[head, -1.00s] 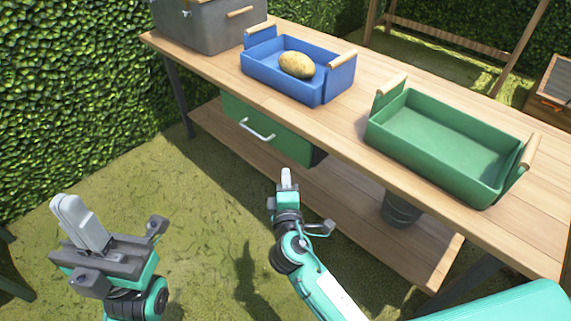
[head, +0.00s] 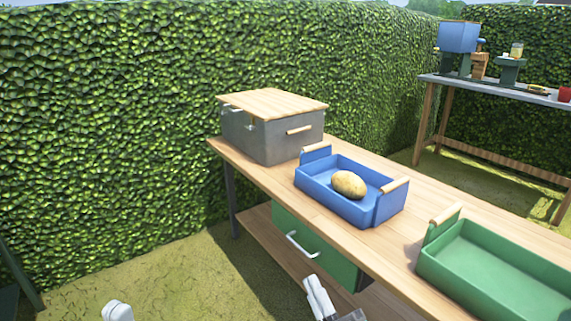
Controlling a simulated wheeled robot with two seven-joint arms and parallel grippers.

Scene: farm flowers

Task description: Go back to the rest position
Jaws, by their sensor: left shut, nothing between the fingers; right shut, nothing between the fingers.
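My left gripper (head: 117,311) shows only as a pale fingertip at the bottom edge of the head view, left of the workbench. My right gripper (head: 318,298) shows at the bottom centre, in front of the bench's green drawer. Its fingers are together and empty. Both grippers are apart from the bench and from everything on it. The rest of both arms is out of view.
The wooden workbench (head: 262,182) carries a grey box (head: 262,140) with a wooden lid, a blue tray (head: 335,203) holding a potato (head: 349,185), and a green tray (head: 470,282). A second table (head: 433,80) stands behind. A hedge (head: 110,130) encloses the left.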

